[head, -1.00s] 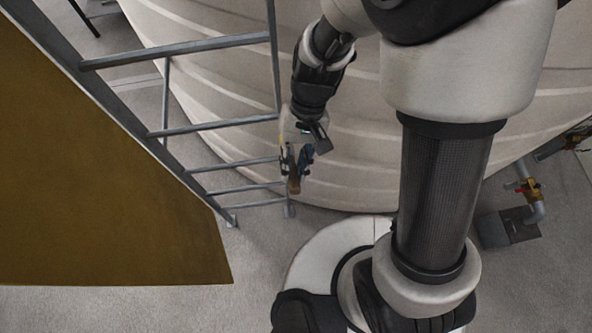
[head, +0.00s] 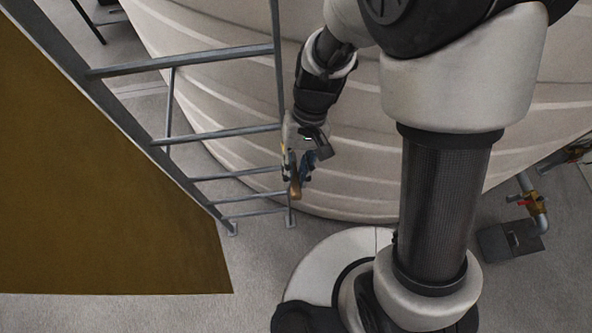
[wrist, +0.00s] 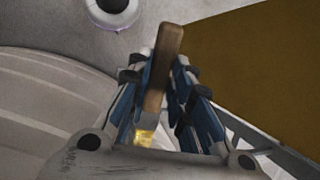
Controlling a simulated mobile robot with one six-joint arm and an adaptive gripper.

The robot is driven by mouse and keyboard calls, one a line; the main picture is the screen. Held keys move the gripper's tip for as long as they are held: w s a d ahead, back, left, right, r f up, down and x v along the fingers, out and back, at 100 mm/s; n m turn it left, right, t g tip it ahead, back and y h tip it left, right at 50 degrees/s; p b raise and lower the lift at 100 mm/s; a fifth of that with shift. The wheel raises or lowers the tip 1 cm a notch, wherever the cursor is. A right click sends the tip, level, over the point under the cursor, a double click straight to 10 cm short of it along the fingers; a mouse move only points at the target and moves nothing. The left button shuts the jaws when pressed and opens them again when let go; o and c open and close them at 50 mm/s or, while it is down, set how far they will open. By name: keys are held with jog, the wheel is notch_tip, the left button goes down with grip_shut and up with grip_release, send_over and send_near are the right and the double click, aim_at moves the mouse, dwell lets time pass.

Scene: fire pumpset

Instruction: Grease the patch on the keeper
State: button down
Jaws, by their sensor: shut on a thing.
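My gripper (head: 298,170) is shut on a tool with a brown wooden handle (wrist: 163,62). In the wrist view the handle stands up between the blue-and-black fingers, and a pale yellowish part (wrist: 145,133) of the tool shows low between them. In the head view the tool's handle (head: 295,190) points down below the gripper, in front of the tank and close to the right end of the ladder rungs. I cannot make out the keeper or its patch in either view.
A large pale ribbed tank (head: 220,85) fills the back. A pipe with a valve (head: 530,195) stands at the right. Grey floor (head: 255,255) is clear below the ladder.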

aim_at(298, 192)
jog(key=shift+w+a, duration=0.2)
jog(key=shift+w, duration=0.55)
dwell(1.4)
jog(key=shift+s+d+b, duration=0.15)
jog(key=shift+s+d, duration=0.1)
jog(key=shift+s, duration=0.7)
jog(key=shift+s+d+b, duration=0.15)
jog(key=shift+s+d, duration=0.05)
jog(key=shift+s, duration=0.8)
jog(key=shift+s+d+b, duration=0.15)
jog(key=shift+s+d, duration=0.1)
jog(key=shift+s, duration=0.7)
jog(key=shift+s+d, duration=0.2)
jog(key=shift+s, duration=0.55)
jog(key=shift+s+d, duration=0.15)
jog(key=shift+s, duration=0.55)
